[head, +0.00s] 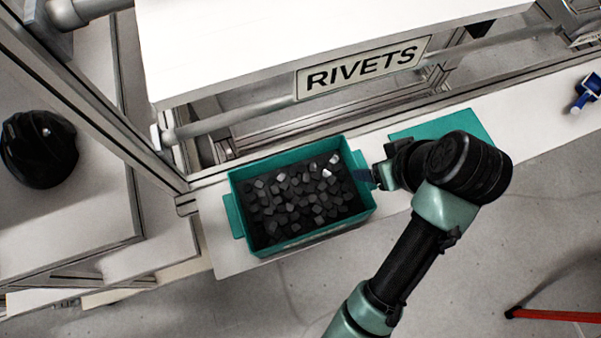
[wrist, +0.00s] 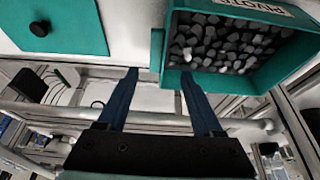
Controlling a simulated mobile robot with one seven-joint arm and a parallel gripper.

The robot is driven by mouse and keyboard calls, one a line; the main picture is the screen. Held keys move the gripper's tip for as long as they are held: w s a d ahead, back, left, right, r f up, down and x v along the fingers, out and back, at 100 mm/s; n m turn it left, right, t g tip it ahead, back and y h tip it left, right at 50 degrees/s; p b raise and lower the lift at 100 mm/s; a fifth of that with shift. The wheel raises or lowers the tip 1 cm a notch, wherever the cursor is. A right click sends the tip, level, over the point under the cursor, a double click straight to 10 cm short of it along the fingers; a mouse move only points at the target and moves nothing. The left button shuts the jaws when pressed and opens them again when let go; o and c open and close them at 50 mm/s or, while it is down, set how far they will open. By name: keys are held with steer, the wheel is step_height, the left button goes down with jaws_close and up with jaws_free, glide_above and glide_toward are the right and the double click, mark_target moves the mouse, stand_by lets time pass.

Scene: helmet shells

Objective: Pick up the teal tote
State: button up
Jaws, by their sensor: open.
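The teal tote (head: 290,157), an open box filled with dark and grey small pieces, sits on the white shelf in the head view. It also shows at the upper right of the wrist view (wrist: 230,76), with part of a label visible. My gripper (head: 367,176) is at the tote's right end, its blue fingers close to the wall there. In the wrist view my gripper (wrist: 159,73) is open and empty. The tote's teal end handle (wrist: 157,50) lies in line with the gap between the fingertips. Contact cannot be told.
A flat teal panel (head: 455,128) lies right of the tote; the wrist view shows a black knob (wrist: 40,28) on it. A white upper shelf with a RIVETS sign (head: 362,69) overhangs behind. A black helmet shell (head: 40,150) is at left, a blue-and-white device (head: 587,92) at far right.

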steer(key=x, duration=0.2)
steer(key=shift+w+f, duration=0.2)
steer(key=shift+f, duration=0.05)
steer(key=p+x, duration=0.1)
steer(key=x, duration=0.1)
steer(key=p+x, duration=0.1)
steer(key=x, duration=0.1)
steer(key=shift+w+d+f, duration=0.1)
steer(key=shift+d+f, duration=0.05)
steer(key=shift+f, duration=0.3)
steer(key=shift+w+f, duration=0.15)
steer(key=shift+f, duration=0.35)
steer(key=shift+f, duration=0.25)
steer(key=shift+c, duration=0.3)
jaws_close()
stand_by(0.8)
